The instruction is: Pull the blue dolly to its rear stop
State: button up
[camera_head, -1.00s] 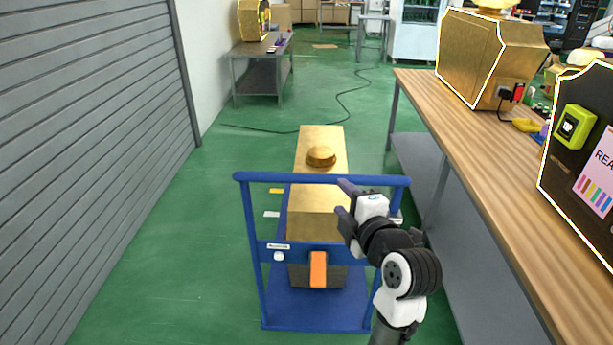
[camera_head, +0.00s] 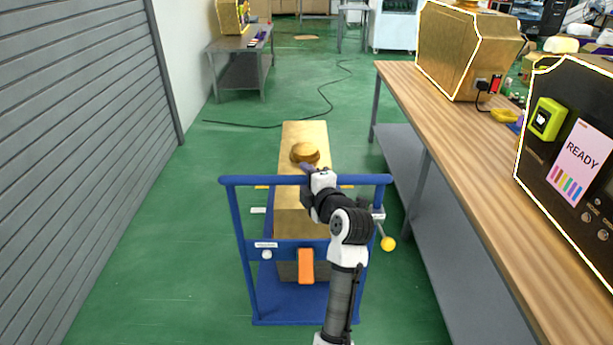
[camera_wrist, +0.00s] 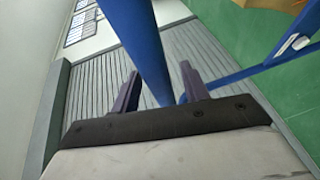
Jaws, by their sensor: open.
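The blue dolly (camera_head: 290,318) stands on the green floor in the head view, its handle frame toward me. Its top bar (camera_head: 250,180) runs level across the frame, and a long gold box (camera_head: 305,137) with a round gold knob rests on the dolly. Whether a finger touches the bar I cannot tell.
A wooden workbench (camera_head: 440,140) with gold and black machines runs along the right. A grey shutter wall (camera_head: 75,150) is on the left. A yellow ball-ended lever (camera_head: 388,243) sticks out right of the dolly. Green floor is clear left of the dolly.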

jog(key=shift+w, duration=0.2)
jog(key=shift+c, duration=0.2)
grip_shut()
jog(key=shift+f, duration=0.1)
